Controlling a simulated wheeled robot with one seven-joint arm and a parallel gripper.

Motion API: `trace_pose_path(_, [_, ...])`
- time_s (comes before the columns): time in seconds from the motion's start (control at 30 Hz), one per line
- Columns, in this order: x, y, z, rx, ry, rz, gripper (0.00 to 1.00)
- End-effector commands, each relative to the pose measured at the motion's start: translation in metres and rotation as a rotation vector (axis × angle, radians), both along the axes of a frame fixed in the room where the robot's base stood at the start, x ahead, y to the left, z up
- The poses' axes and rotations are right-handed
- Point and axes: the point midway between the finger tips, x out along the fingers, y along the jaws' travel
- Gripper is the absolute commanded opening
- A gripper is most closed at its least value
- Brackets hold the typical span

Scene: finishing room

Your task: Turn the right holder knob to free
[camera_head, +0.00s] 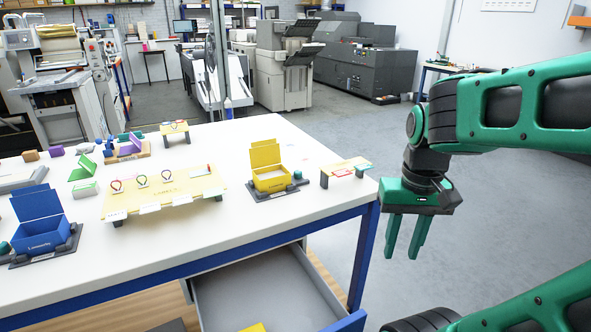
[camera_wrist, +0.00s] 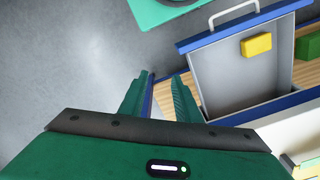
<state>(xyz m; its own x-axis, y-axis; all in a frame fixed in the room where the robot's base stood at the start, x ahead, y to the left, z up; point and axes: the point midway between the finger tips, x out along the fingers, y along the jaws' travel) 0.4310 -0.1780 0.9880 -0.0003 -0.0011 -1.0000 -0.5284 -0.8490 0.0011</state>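A yellow box with its lid up (camera_head: 270,177) sits in a dark holder (camera_head: 262,195) near the right end of the white table. A small dark knob (camera_head: 297,176) stands at the right side of this holder; its turned position is too small to tell. A blue box with its lid up (camera_head: 40,232) sits in a similar dark holder (camera_head: 45,255) at the table's left front. My gripper (camera_head: 401,252) hangs off the table's right end, fingers pointing down, apart from the knob. It is open and empty; its fingers also show in the wrist view (camera_wrist: 161,82).
A labelled yellow board (camera_head: 160,202) with loops and a small stand (camera_head: 345,171) flank the yellow box. An open drawer (camera_head: 265,290) juts out below the table; a yellow block (camera_wrist: 257,44) lies in it. The floor right of the table is clear.

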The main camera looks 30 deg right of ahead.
Motion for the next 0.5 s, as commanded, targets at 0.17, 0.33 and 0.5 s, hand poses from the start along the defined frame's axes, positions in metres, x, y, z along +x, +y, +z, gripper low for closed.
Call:
trace_pose_path(0.17, [0.070, -0.018, 0.034, -0.033, 0.012, 0.003, 0.30])
trace_pose_path(0.33, [0.158, -0.027, 0.065, -0.053, 0.014, 0.018, 0.30])
trace_pose_path(0.5, [0.247, -0.025, 0.081, -0.051, 0.009, 0.040, 0.30])
